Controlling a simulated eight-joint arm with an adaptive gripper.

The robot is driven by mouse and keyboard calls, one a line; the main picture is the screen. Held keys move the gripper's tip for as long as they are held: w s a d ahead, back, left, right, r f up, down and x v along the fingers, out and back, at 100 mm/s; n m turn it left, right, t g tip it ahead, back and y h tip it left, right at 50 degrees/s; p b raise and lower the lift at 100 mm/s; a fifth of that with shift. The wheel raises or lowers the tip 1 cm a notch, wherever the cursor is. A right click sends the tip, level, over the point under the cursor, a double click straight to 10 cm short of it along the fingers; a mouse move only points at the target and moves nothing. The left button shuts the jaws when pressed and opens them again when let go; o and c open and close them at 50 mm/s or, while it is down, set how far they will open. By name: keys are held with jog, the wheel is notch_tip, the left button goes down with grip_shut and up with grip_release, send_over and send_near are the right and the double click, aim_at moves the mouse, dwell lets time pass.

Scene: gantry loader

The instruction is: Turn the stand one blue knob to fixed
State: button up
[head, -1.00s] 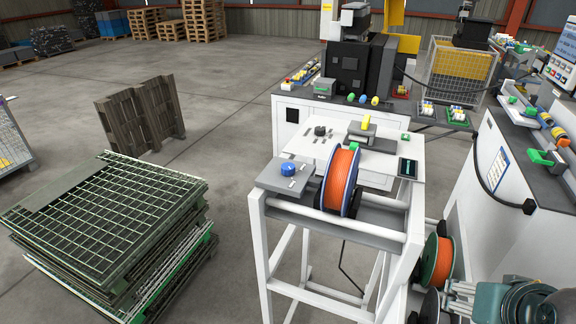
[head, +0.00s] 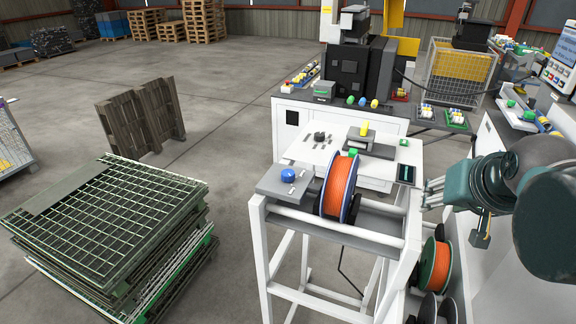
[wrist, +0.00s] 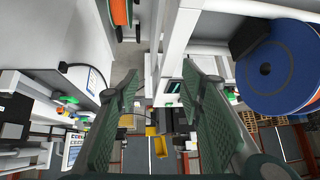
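The blue knob (head: 288,175) sits on a small grey plate (head: 270,186) at the front left of the white stand (head: 257,225), left of the orange spool. Its setting is too small to read. My gripper (head: 428,191) is to the right of the stand, well apart from the knob. In the wrist view my gripper (wrist: 168,100) shows two green padded fingers spread wide with nothing between them. The knob is not visible in the wrist view.
An orange spool with blue flanges (head: 340,186) stands on the stand between the knob and my gripper; it also shows in the wrist view (wrist: 282,66). Another orange spool (head: 436,264) hangs lower right. Stacked mesh pallets (head: 110,220) stand left. Floor between is clear.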

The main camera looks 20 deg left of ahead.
jog(key=w+a+r+y+p, duration=0.1)
jog(key=w+a+r+p, duration=0.1)
jog(key=w+a+r, duration=0.7)
jog(key=n+g+h+p, duration=0.1)
jog(key=g+h+p, duration=0.1)
jog(key=g+p, duration=0.5)
send_over(288, 172)
jog(key=f, duration=0.2)
jog(key=f+b, duration=0.1)
jog(key=shift+w+d+f+g, duration=0.25)
jog(key=shift+f+g, duration=0.05)
jog(key=shift+f, duration=0.1)
jog(key=shift+s+a+f, duration=0.15)
jog(key=shift+s+a, duration=0.1)
jog(key=shift+s, duration=0.15)
jog(key=shift+f, duration=3.9)
jog(key=shift+c, duration=0.5)
